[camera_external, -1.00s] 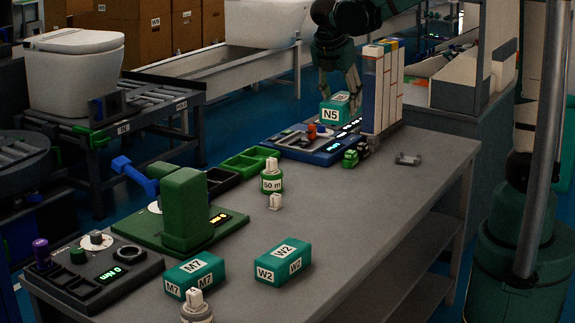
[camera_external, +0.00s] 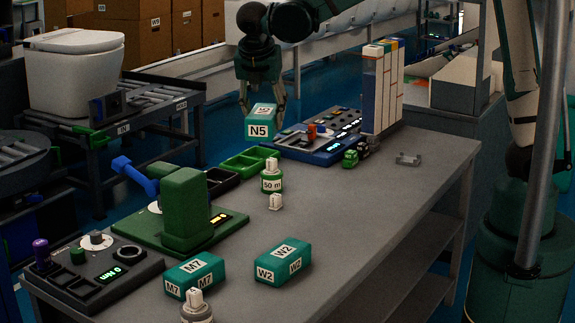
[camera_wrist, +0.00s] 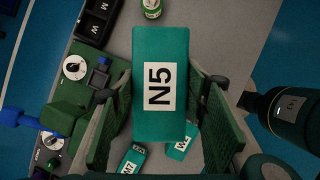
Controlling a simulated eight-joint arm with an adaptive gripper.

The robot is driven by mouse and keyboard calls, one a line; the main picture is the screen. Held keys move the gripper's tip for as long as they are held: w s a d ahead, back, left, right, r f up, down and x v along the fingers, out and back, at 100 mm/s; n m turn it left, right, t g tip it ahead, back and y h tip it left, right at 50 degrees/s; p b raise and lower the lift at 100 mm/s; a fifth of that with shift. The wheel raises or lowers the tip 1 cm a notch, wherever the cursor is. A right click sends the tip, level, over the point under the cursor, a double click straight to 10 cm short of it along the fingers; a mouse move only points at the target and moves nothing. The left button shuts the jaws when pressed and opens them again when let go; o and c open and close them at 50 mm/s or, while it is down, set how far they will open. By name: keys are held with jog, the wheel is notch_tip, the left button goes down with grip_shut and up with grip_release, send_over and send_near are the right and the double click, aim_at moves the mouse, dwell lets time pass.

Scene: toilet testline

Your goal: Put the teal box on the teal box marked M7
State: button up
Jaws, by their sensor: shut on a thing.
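My gripper (camera_external: 250,100) is shut on a teal box marked N5 (camera_external: 259,125) and holds it in the air above the far part of the bench, near the green trays. In the wrist view the N5 box (camera_wrist: 160,120) sits between the two green finger pads. The teal box marked M7 (camera_external: 195,273) lies on the bench's near left part, well apart from my gripper. It also shows in the wrist view, low and partly cut off (camera_wrist: 132,158). A second teal box, marked W2 (camera_external: 283,263), lies to its right; it is partly hidden by the held box in the wrist view.
A green fixture with a blue lever (camera_external: 185,210) stands left of the bench's middle. A bottle labelled 50 m (camera_external: 272,178) and a small white piece (camera_external: 275,202) stand right of it. A bottle (camera_external: 196,308) stands just before M7. The bench's right side (camera_external: 370,220) is clear.

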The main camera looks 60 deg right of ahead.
jog(key=s+a+f+n+t+p, duration=0.1)
jog(key=s+a+n, duration=0.1)
jog(key=a, duration=1.6)
jog(key=s+a+n+p, duration=0.1)
jog(key=a+n+p, duration=0.1)
jog(key=a, duration=1.6)
notch_tip(320, 180, down, 11)
jog(key=shift+d+f+y, duration=0.15)
jog(key=shift+d+y, duration=0.25)
send_near(193, 262)
jog(key=shift+w+d+b, duration=0.3)
jog(key=shift+w+d, duration=0.2)
jog(key=shift+d, duration=0.1)
jog(key=shift+f, duration=1.85)
jog(key=shift+f+b, duration=0.2)
jog(key=shift+b, duration=0.1)
